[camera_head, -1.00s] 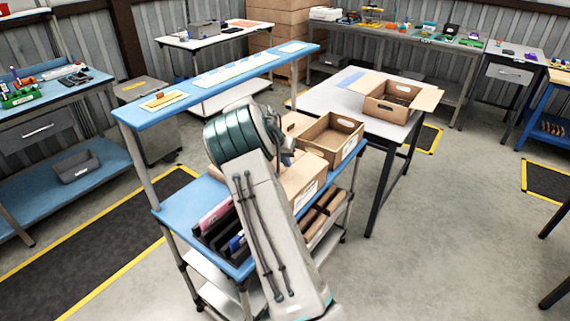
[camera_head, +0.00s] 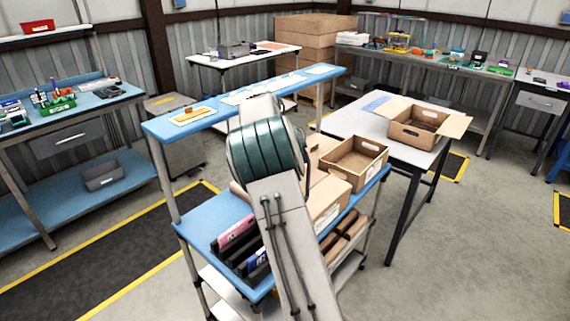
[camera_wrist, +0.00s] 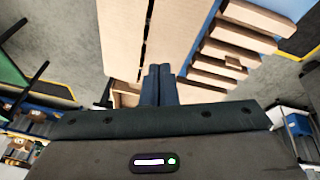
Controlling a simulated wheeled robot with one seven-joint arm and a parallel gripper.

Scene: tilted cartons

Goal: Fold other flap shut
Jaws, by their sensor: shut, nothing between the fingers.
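A cardboard carton (camera_head: 328,200) stands on the blue cart, partly hidden behind my arm. In the wrist view, tan cardboard panels (camera_wrist: 180,35) fill the upper middle, with a narrow dark gap between a left and a right panel. I cannot tell whether both are flaps or how flat they lie. My gripper (camera_wrist: 158,72) is shut and empty, its dark fingertips close below the panels near the gap. I cannot tell if they touch. In the head view my arm hides the gripper and most of the carton's top.
An open carton (camera_head: 354,164) stands right beside it on the blue cart (camera_head: 205,216). Dark and pink items (camera_head: 238,235) stand at the cart's front left. A blue raised shelf (camera_head: 222,109) runs behind. Another carton with spread flaps (camera_head: 418,126) is on the white table.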

